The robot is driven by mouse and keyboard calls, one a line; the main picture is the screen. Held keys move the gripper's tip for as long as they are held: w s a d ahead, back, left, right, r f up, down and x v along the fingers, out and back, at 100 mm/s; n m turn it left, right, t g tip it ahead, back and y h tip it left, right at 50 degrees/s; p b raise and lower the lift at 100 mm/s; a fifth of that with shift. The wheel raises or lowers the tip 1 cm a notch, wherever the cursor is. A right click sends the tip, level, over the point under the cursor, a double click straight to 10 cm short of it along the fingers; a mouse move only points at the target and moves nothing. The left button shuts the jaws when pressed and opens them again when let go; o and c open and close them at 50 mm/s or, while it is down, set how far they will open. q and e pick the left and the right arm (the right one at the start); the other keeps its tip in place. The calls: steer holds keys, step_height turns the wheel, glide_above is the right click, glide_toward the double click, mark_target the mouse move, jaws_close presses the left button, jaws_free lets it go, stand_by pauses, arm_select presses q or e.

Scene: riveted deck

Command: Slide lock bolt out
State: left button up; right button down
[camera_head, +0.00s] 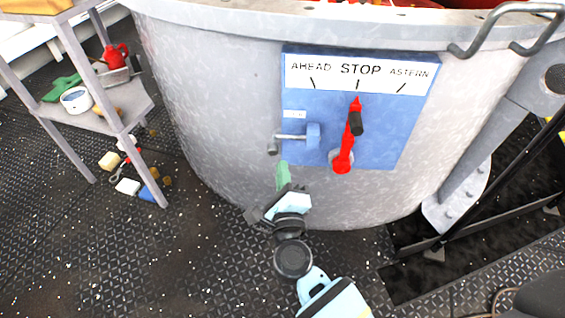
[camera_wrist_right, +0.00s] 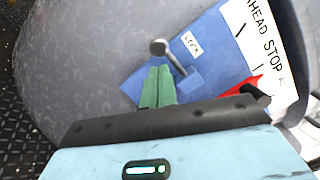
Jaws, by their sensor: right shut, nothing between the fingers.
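The lock bolt (camera_head: 292,136) is a grey rod with a round knob at its left end, running into a blue block on the blue panel (camera_head: 385,149). It also shows in the right wrist view (camera_wrist_right: 171,58), its knob just beyond my fingertips. A red lever (camera_head: 350,140) with a dark grip points up at STOP, right of the bolt. My right gripper (camera_head: 282,170) has green fingers, shut and empty, just below the bolt; in the right wrist view the fingers (camera_wrist_right: 158,84) lie together. I cannot tell whether they touch the bolt. My left gripper is not in view.
The panel sits on a large grey round drum (camera_head: 220,100). A shelf (camera_head: 130,110) with a red can and a bowl stands at left, small blocks on the floor beside it. A grey pipe and dark railings stand at right.

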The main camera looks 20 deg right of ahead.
steer(key=v, duration=0.5)
steer(key=shift+s, duration=0.1)
steer(key=shift+f, duration=0.1)
stand_by(0.4)
